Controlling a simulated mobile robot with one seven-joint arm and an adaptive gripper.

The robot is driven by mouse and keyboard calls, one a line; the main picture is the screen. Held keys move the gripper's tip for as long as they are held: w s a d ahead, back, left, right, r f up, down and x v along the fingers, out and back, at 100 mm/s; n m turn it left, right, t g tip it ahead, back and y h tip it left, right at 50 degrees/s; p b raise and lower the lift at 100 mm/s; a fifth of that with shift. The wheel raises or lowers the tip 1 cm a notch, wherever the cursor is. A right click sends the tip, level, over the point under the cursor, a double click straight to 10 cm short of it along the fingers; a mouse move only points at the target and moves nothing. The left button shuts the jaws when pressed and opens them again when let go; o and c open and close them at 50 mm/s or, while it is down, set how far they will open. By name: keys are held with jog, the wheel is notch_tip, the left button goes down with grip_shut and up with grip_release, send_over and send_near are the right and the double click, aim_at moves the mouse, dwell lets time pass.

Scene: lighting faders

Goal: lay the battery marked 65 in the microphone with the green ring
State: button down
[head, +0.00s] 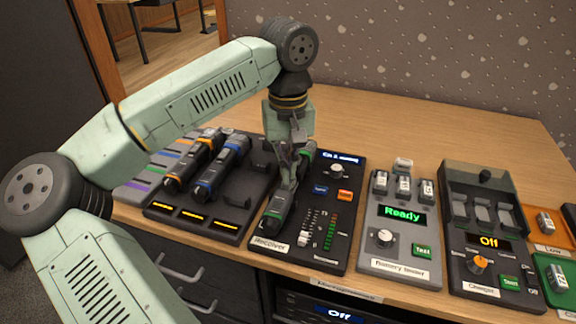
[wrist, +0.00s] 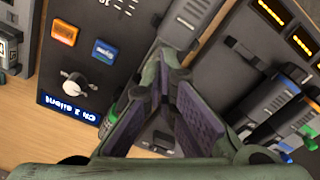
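The microphone with the green ring (head: 276,211) lies along the left side of the receiver panel, partly hidden by my gripper. In the wrist view, its grey body (wrist: 191,20) runs away beyond the fingertips. My gripper (head: 288,165) is over the microphone's middle. In the wrist view, the purple-padded fingers (wrist: 170,72) converge with their tips close together at the microphone; whether they grip it is unclear. Several batteries stand at the tester, including a left one (head: 380,182), a middle one (head: 404,188) and a right one (head: 427,190). I cannot read a 65 on any.
The receiver (head: 345,215) is at the centre. The tester (head: 400,262) shows "Ready"; the charger (head: 492,222) shows "Off". Orange (head: 548,249) and green (head: 542,263) trays at the right hold batteries. Microphones with orange (head: 190,165) and blue (head: 218,170) bands lie left. Table behind is clear.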

jog(key=shift+r+p, duration=1.95)
jog(key=shift+r, duration=1)
